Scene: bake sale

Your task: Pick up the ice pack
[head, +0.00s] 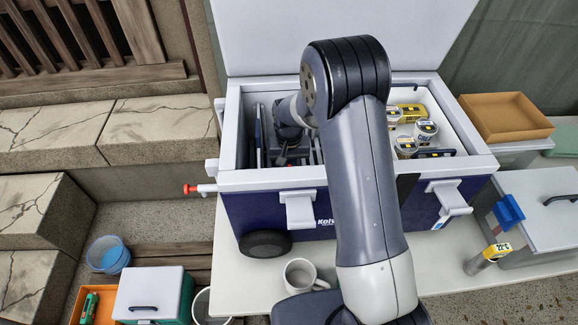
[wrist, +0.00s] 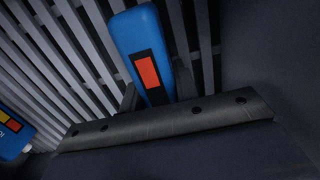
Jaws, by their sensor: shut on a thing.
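In the wrist view a blue ice pack (wrist: 140,40), with a red and black label, stands between the two dark fingers of my gripper (wrist: 157,92). The gripper is shut on it. White slats lie behind it. In the head view my gripper (head: 292,158) reaches down into the left part of the open cooler (head: 270,178), mostly hidden by my arm and the cooler's wall. The held ice pack cannot be made out there. A second blue item (wrist: 12,135) with a yellow and red label shows at the left edge of the wrist view.
The cooler's right part holds several cups (head: 426,130) and yellow packs (head: 410,112). Its raised lid (head: 260,35) stands behind. A white mug (head: 300,275) sits on the table (head: 240,290) in front. An orange tray (head: 505,115) and a grey box (head: 540,210) are at right.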

